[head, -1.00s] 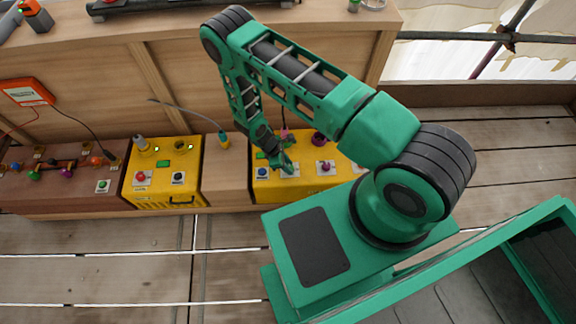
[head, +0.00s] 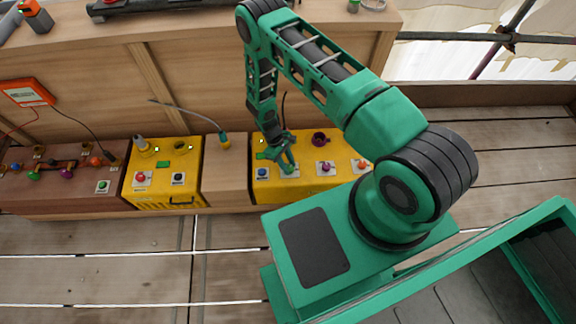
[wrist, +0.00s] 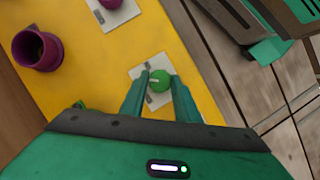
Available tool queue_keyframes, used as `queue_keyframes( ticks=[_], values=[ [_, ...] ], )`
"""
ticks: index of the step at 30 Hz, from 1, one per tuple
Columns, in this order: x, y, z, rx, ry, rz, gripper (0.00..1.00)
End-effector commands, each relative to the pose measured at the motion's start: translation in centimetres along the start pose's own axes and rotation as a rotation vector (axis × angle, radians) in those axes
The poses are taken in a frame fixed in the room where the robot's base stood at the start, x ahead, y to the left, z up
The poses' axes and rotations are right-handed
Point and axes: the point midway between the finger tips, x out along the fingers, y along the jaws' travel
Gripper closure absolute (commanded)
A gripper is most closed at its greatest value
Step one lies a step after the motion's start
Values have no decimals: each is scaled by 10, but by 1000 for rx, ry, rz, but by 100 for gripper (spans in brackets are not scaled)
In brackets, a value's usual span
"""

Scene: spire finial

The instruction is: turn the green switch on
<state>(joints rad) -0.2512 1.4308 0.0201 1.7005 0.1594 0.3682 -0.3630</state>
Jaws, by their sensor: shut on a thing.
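The green switch (wrist: 159,80) is a round green knob on a pale square plate (wrist: 137,72), set on a yellow panel. In the wrist view my gripper (wrist: 160,84) has one finger on each side of the knob, shut on it. In the head view my gripper (head: 288,168) reaches down to the yellow panel (head: 310,184), and its fingers largely hide the green knob.
A blue knob (head: 262,173) sits left of my gripper, and a purple knob (head: 326,167) sits to its right. A purple cup-like socket (wrist: 38,48) rises from the panel. A brown box (head: 225,170) stands left of this panel.

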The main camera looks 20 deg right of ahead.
Motion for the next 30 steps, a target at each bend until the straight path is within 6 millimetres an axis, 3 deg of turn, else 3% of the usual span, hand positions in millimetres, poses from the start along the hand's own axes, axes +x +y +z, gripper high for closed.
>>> queue_keyframes(
  ticks=[18, 30],
  values=[
    [0, 6, 1, 536, 2, -223, 94],
    [1, 7, 2, 776, 3, -322, 94]
  ],
)
